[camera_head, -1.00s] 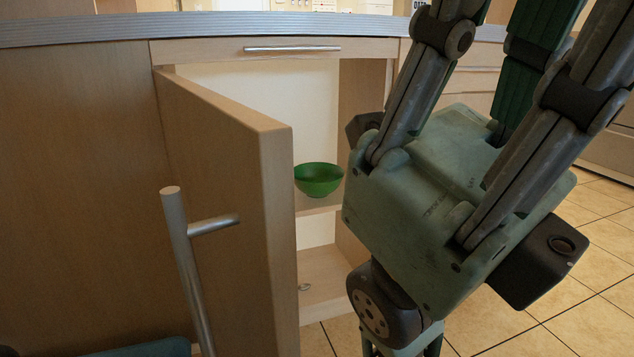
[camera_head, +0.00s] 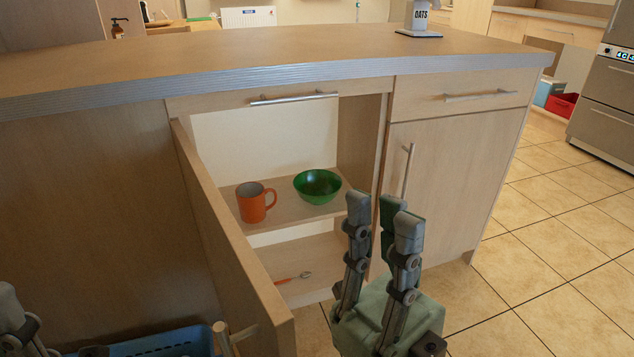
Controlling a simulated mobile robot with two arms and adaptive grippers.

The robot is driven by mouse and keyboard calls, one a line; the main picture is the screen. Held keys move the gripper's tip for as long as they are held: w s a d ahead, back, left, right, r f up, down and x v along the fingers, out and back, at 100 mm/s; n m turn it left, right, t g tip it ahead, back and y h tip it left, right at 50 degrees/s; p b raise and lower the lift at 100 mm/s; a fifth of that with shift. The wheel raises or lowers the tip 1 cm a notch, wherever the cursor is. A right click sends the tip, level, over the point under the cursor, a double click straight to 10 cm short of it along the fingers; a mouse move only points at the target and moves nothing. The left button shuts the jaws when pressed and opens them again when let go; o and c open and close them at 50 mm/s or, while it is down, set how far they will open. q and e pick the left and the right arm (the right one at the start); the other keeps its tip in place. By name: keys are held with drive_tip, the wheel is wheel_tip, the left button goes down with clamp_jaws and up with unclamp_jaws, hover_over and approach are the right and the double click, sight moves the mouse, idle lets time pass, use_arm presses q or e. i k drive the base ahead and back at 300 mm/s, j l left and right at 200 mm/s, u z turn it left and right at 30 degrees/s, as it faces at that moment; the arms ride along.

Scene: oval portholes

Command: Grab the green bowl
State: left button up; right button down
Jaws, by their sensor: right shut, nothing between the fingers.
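The green bowl (camera_head: 318,188) stands upright on the upper shelf (camera_head: 292,212) inside an open cabinet, right of an orange mug (camera_head: 252,203). My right gripper (camera_head: 383,215) is shut and empty, with its fingers pointing up. In the picture it is just right of and below the bowl, in front of the cabinet's right edge, and apart from the bowl. Part of my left gripper (camera_head: 18,325) shows at the bottom left corner; most of it is cut off, so its jaws cannot be judged.
The open cabinet door (camera_head: 225,235) stands out toward me on the left of the opening. An orange-handled utensil (camera_head: 292,278) lies on the lower shelf. A blue basket (camera_head: 170,346) is at the bottom. The tiled floor (camera_head: 545,260) at right is clear.

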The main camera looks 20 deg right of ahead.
sight(314, 186)
drive_tip(key=l+u, duration=0.15)
drive_tip(key=l, duration=0.25)
drive_tip(key=k+l+u, duration=0.2)
drive_tip(key=l, duration=0.25)
drive_tip(key=l+u, duration=0.15)
drive_tip(key=l, duration=0.25)
drive_tip(key=l+z, duration=0.1)
drive_tip(key=l, duration=0.45)
drive_tip(key=l+z, duration=0.1)
drive_tip(key=l, duration=0.5)
drive_tip(key=i+l+z, duration=0.1)
drive_tip(key=l, duration=0.45)
drive_tip(key=i+l+z, duration=0.1)
drive_tip(key=l, duration=0.45)
drive_tip(key=i, duration=0.45)
